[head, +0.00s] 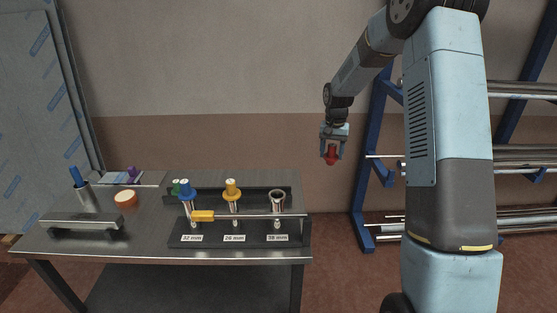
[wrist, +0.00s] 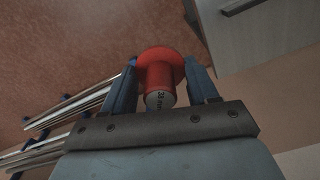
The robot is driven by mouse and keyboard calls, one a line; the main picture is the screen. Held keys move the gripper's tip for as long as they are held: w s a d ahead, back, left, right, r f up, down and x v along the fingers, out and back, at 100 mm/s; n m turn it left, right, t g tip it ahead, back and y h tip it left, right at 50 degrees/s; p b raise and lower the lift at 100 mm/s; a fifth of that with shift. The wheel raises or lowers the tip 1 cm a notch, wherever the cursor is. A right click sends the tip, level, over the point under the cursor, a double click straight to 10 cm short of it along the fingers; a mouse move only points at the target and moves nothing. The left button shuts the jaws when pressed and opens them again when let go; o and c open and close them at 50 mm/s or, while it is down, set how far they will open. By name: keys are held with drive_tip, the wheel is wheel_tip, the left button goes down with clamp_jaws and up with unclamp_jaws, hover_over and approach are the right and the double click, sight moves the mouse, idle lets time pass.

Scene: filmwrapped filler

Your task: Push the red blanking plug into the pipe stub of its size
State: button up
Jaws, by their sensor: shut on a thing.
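My gripper (head: 331,148) is shut on the red blanking plug (head: 331,158), in the air to the right of the bench and above its top. The right stub (head: 277,200) is open at the top. The middle stub (head: 234,205) carries a yellow plug, the left stub (head: 193,209) a blue one.
The metal bench (head: 140,243) also holds an orange roll (head: 126,199), a metal bar (head: 82,221), a cup with a blue-handled tool (head: 85,192) and a yellow-handled tool (head: 203,216) lying across the rack front. A blue pipe rack (head: 371,150) stands behind at right.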

drive_tip(key=shift+a, duration=0.9)
drive_tip(key=s+a+r+n, duration=0.3)
drive_tip(key=s+a, duration=0.5)
drive_tip(key=a, duration=0.1)
drive_tip(key=s+a+r+n, duration=0.3)
drive_tip(key=s+a+r, duration=0.1)
drive_tip(key=s+a, duration=0.5)
wheel_tip(320, 180, down, 6)
drive_tip(key=w, duration=0.1)
drive_tip(key=shift+a+f, duration=0.25)
drive_tip(key=shift+a, duration=0.05)
drive_tip(key=shift+s, duration=0.1)
drive_tip(key=shift+f, duration=1.6)
drive_tip(key=o, duration=1.1)
drive_tip(key=shift+o, duration=0.4)
drive_tip(key=shift+o, duration=0.8)
